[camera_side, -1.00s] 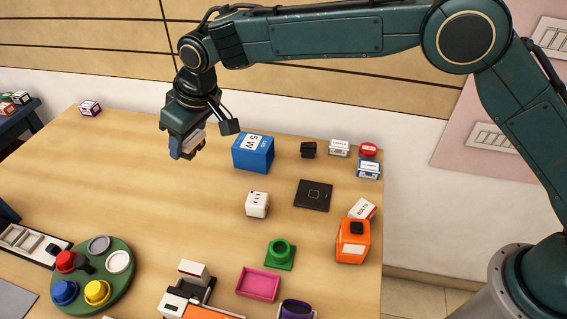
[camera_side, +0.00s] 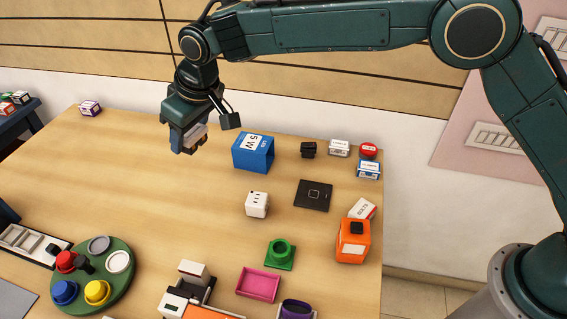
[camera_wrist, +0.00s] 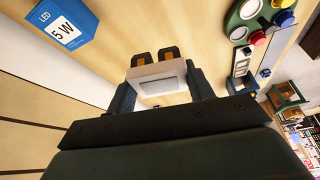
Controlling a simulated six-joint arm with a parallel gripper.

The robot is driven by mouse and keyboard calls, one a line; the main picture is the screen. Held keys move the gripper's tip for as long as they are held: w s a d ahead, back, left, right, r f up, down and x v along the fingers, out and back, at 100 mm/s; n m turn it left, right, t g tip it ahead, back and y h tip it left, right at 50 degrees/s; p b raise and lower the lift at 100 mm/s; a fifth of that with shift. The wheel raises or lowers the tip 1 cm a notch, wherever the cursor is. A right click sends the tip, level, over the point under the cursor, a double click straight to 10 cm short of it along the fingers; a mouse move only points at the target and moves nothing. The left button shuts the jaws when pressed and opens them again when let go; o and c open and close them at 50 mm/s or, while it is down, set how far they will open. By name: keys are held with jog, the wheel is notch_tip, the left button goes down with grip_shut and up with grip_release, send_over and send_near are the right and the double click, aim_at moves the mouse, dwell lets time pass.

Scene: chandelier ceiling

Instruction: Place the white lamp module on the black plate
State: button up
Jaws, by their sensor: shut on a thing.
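My gripper (camera_side: 188,140) is up over the back left of the table, left of the blue 5 W box. It is shut on the white lamp module (camera_side: 198,134), mostly hidden by the fingers in the side view. In the wrist view the module (camera_wrist: 158,78) sits between the two fingers of my gripper (camera_wrist: 163,92), with a pale rectangular face and two dark tabs with orange parts. The black plate (camera_side: 313,196), a thin square with a small outlined square in its middle, lies flat on the table at the right, well away from my gripper and bare.
The blue 5 W box (camera_side: 253,152) stands between my gripper and the plate. A white socket cube (camera_side: 257,204) is left of the plate; a black block (camera_side: 308,149) is behind it. An orange block (camera_side: 353,241) and a white box (camera_side: 362,209) are in front-right. The table's left middle is clear.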

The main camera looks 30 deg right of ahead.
jog(key=s+d+m+h, duration=0.35)
jog(key=d+m, duration=0.55)
jog(key=d, duration=0.4)
jog(key=r+m+h, duration=0.1)
jog(key=m+h, duration=0.1)
jog(key=m, duration=0.4)
send_over(315, 190)
jog(key=a, duration=0.1)
jog(key=shift+g, duration=0.4)
jog(key=f, duration=1)
jog(key=s+f, duration=0.1)
jog(key=f, duration=0.4)
jog(key=shift+f, duration=0.35)
jog(key=shift+f, duration=2.15)
jog(key=shift+f, duration=0.15)
jog(key=o, duration=1)
jog(key=shift+c, duration=0.2)
